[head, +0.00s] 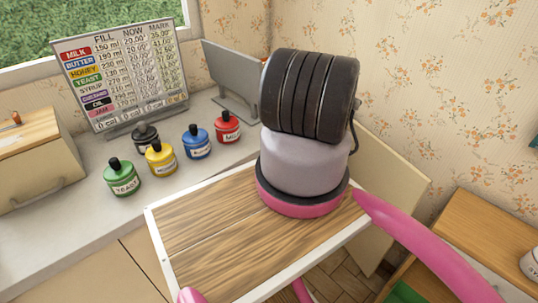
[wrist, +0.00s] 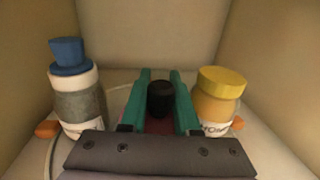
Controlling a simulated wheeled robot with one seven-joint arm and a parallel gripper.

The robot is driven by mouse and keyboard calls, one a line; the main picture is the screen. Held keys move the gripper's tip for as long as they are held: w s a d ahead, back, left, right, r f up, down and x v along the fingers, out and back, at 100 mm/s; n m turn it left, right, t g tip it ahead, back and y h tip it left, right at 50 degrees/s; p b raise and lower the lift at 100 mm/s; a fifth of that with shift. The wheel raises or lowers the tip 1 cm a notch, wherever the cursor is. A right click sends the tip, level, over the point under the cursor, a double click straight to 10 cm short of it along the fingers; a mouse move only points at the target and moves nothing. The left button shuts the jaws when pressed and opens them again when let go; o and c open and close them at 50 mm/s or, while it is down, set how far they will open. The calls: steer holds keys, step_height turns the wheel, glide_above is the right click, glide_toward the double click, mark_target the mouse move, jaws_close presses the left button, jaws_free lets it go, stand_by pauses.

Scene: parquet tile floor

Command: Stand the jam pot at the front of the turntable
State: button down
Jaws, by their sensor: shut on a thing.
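In the wrist view my gripper (wrist: 160,97) has two teal fingers shut on a dark container with a rounded black cap (wrist: 160,99). A dark red patch shows below the cap, between the fingers. No label on it shows, so I cannot tell for sure that it is the jam pot. A curved pale edge (wrist: 53,143) runs at the left on the pale surface; it may be the turntable's rim, but I cannot tell. The head view does not show my gripper; my arm hides that part.
A white bottle with a blue cap (wrist: 78,95) stands left of my gripper and an amber jar with a yellow lid (wrist: 216,100) stands right. Pale walls enclose them. In the head view several small bottles (head: 160,157) and a chart (head: 122,70) stand on the counter (head: 70,215).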

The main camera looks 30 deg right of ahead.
steer(key=c, duration=0.6)
jaws_free()
steer(key=shift+f, duration=0.1)
steer(key=shift+c, duration=0.2)
steer(key=shift+r, duration=0.2)
steer(key=s, duration=1.2)
steer(key=shift+s, duration=0.1)
